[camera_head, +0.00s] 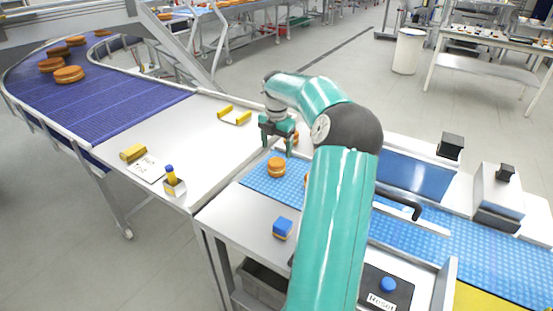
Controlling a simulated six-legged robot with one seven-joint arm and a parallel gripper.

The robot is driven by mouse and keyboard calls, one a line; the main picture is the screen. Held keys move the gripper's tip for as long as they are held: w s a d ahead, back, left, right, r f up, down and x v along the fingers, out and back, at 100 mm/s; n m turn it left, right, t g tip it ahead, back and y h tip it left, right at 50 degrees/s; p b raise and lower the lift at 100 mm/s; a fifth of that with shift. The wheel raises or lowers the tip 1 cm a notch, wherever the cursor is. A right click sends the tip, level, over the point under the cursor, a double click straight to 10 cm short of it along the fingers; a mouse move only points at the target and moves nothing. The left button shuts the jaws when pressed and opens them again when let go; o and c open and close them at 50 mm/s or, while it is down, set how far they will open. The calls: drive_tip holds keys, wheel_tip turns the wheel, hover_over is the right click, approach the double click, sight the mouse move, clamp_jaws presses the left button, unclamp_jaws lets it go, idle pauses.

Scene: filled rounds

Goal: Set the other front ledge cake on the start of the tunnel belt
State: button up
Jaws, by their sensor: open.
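My gripper (277,149) is open, fingers pointing down, above the left end of the blue dotted belt (258,186). A round orange-brown cake (276,168) with a pale middle layer stands on that belt, just below and in front of the gripper in the picture. Part of another brown cake (295,137) shows behind the gripper's right finger. A sliver of a third cake (306,181) shows at the left edge of my arm, which hides the rest. I cannot tell whether anything is between the fingers.
A purple curved conveyor (120,110) at left carries several cakes. The pale table (200,140) holds yellow pieces (133,153) and a small holder (174,186). A blue block (282,228) sits on the front metal ledge (237,219). A reset button (387,285) is at front right.

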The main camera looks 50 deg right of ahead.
sight(276, 161)
drive_tip(key=shift+a+r, duration=0.1)
drive_tip(key=shift+r, duration=2.05)
drive_tip(key=w+a+r+m+h, duration=0.1)
drive_tip(key=w+a+r+m, duration=0.1)
drive_tip(key=a, duration=0.6)
drive_tip(key=w+a+r+m+h, duration=0.1)
drive_tip(key=a+r, duration=0.1)
drive_tip(key=a, duration=0.5)
drive_tip(key=w+a+r+m, duration=0.2)
drive_tip(key=a+r, duration=0.1)
drive_tip(key=a, duration=0.5)
drive_tip(key=s+a+r+m+t, duration=0.1)
drive_tip(key=s+a+m, duration=0.2)
drive_tip(key=a, duration=0.4)
drive_tip(key=s+a+r+m+t, duration=0.1)
drive_tip(key=s+a+m, duration=0.1)
drive_tip(key=s+a, duration=0.35)
drive_tip(key=s+a+f+m+t+y, duration=0.2)
drive_tip(key=s+a+m, duration=0.6)
drive_tip(key=a, duration=0.5)
drive_tip(key=shift+s+f+t, duration=0.8)
drive_tip(key=shift+s+f, duration=0.15)
drive_tip(key=shift+s, duration=0.3)
